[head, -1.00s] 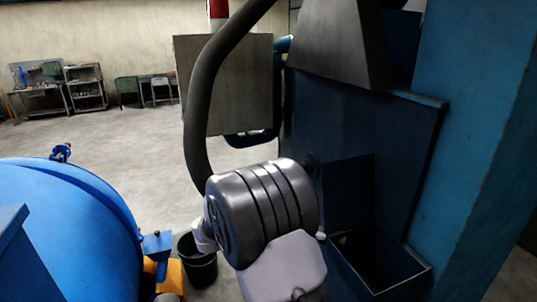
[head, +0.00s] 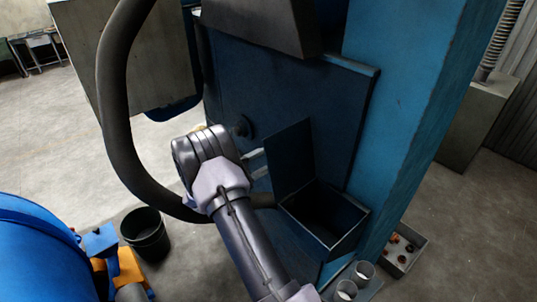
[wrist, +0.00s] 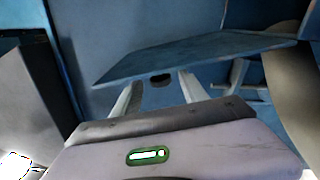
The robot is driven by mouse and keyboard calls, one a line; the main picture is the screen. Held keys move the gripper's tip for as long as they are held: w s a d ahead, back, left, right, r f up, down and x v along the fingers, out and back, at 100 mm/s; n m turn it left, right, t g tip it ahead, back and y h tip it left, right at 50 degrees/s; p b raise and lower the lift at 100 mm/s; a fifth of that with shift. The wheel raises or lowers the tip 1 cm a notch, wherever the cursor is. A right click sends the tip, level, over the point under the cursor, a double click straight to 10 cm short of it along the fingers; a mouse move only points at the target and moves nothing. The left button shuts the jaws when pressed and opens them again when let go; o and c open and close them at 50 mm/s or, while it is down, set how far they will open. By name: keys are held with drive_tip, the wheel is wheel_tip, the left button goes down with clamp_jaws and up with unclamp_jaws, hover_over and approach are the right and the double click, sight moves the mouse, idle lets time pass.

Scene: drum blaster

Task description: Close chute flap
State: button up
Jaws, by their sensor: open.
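The chute flap (head: 290,160) is a dark blue plate standing raised, open, at the back left of the chute box (head: 340,238) on the blue machine. The box's top is uncovered and its inside is dark. My gripper (head: 259,163) is open, its two pale fingers pointing at the flap's left edge in the head view. In the wrist view the flap (wrist: 190,57) crosses ahead of my gripper (wrist: 160,92), and the fingertips are partly hidden at its near edge. I cannot tell whether they touch it.
A thick dark hose (head: 115,100) curves down left of my arm. A black bucket (head: 147,240) and a blue drum (head: 35,250) are at the lower left. Open floor lies at the left.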

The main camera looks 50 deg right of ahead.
drive_tip(key=shift+s+d, duration=0.1)
drive_tip(key=shift+d, duration=0.4)
drive_tip(key=shift+w+d+f, duration=0.15)
drive_tip(key=shift+w+d, duration=0.15)
drive_tip(key=shift+w, duration=0.1)
drive_tip(key=shift+s, duration=0.25)
drive_tip(key=c, duration=0.4)
clamp_jaws()
